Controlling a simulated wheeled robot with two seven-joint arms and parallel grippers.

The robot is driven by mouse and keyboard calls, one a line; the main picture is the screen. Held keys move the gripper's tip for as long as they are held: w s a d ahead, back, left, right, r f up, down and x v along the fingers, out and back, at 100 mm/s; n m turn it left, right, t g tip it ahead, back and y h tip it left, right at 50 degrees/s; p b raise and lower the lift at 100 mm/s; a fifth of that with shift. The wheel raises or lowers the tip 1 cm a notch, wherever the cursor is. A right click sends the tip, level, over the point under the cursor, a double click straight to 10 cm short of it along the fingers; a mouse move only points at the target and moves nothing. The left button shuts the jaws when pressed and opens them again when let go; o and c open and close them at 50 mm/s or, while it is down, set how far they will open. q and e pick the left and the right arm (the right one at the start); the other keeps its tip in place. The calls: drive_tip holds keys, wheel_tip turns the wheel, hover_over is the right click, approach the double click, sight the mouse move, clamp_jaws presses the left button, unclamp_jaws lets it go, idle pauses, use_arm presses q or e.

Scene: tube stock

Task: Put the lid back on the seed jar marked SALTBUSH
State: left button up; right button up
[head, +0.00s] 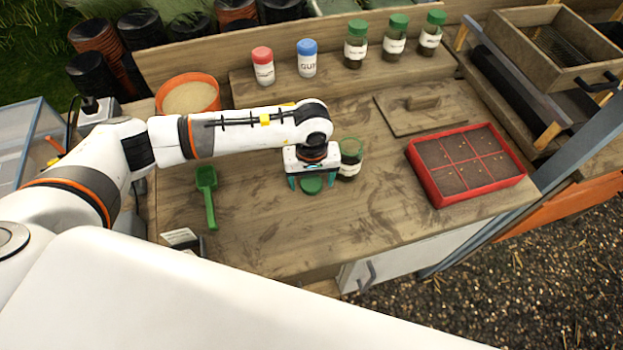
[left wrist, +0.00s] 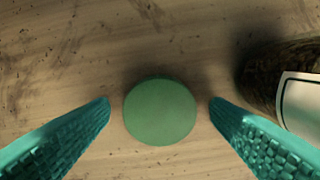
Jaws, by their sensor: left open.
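A green round lid (head: 311,185) lies on the wooden bench. My left gripper (head: 311,184) is open above it, and in the left wrist view the lid (left wrist: 160,112) sits between the two teal fingertips, with a gap on each side. An uncapped glass jar (head: 350,160) with a white label stands just right of the gripper, partly hidden by it. The jar's dark side and label also show at the right of the left wrist view (left wrist: 290,85). Its label cannot be read here. My right gripper is not in view.
Several lidded jars stand on the back shelf, including a green-lidded one (head: 355,45). A red seed tray (head: 466,163) lies to the right, a wooden board (head: 420,113) behind. A green scoop (head: 208,198) and an orange tub (head: 188,93) are at left. The front bench is clear.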

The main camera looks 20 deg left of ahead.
sight(311, 183)
use_arm(q)
drive_tip(key=c, duration=1.1)
drive_tip(key=shift+o, duration=0.2)
drive_tip(key=shift+r, duration=0.1)
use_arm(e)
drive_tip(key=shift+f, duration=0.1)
use_arm(q)
wheel_tip(311, 183, up, 10)
drive_tip(key=b, duration=0.2)
drive_tip(key=shift+b, duration=0.3)
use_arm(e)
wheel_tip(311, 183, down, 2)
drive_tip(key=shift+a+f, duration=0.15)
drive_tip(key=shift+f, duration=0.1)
